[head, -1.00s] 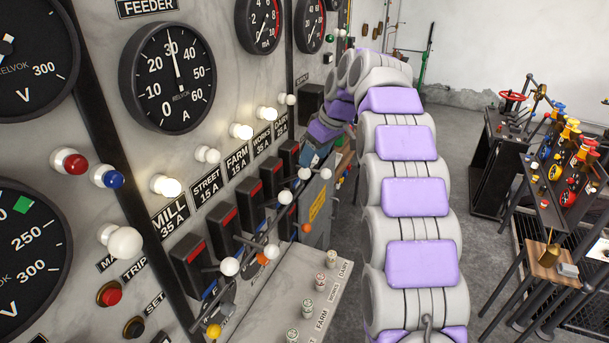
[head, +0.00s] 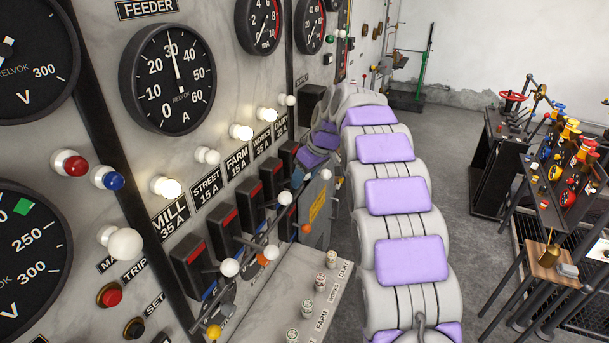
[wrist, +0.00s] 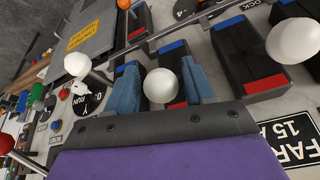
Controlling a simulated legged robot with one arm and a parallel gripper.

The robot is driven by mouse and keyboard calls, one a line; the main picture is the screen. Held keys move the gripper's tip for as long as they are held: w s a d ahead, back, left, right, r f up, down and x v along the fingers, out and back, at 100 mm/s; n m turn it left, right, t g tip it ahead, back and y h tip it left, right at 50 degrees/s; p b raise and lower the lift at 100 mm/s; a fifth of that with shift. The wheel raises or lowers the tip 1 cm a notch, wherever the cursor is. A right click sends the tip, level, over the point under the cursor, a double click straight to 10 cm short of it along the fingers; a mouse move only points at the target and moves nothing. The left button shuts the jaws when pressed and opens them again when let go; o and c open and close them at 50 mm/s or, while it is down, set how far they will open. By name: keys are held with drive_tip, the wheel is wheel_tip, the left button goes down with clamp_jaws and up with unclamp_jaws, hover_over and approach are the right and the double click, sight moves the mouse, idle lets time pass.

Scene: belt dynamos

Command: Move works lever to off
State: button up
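The works lever's white ball knob (wrist: 161,85) is between my gripper's two blue fingers in the wrist view. My gripper (wrist: 161,90) is open, with a finger on either side of the knob and small gaps visible. In the head view, the WORKS 35 A label (head: 262,138) is above the works switch's black block (head: 271,177), which has a red mark. My gripper (head: 298,180) is in front of that block there and hides the works knob. The lever's shaft is mostly hidden, so I cannot tell its exact angle.
The farm lever's white knob (wrist: 293,39) is close on the right in the wrist view; another white knob (wrist: 77,64) is on the left. A horizontal bar with orange balls runs along the switches. A ledge (head: 290,285) with small labelled posts lies below.

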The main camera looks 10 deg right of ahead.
clamp_jaws()
idle(0.3)
wheel_tip(320, 180, down, 7)
drive_tip(key=s+d+t+y+b, duration=0.1)
drive_tip(key=t+y+b, duration=0.3)
drive_tip(key=b, duration=1.3)
drive_tip(key=shift+d+y+b, duration=0.25)
drive_tip(key=shift+y+b, duration=0.05)
drive_tip(key=shift+y, duration=0.4)
drive_tip(key=shift+s+r, duration=0.1)
drive_tip(key=shift+o, duration=0.9)
unclamp_jaws()
drive_tip(key=shift+d, duration=0.15)
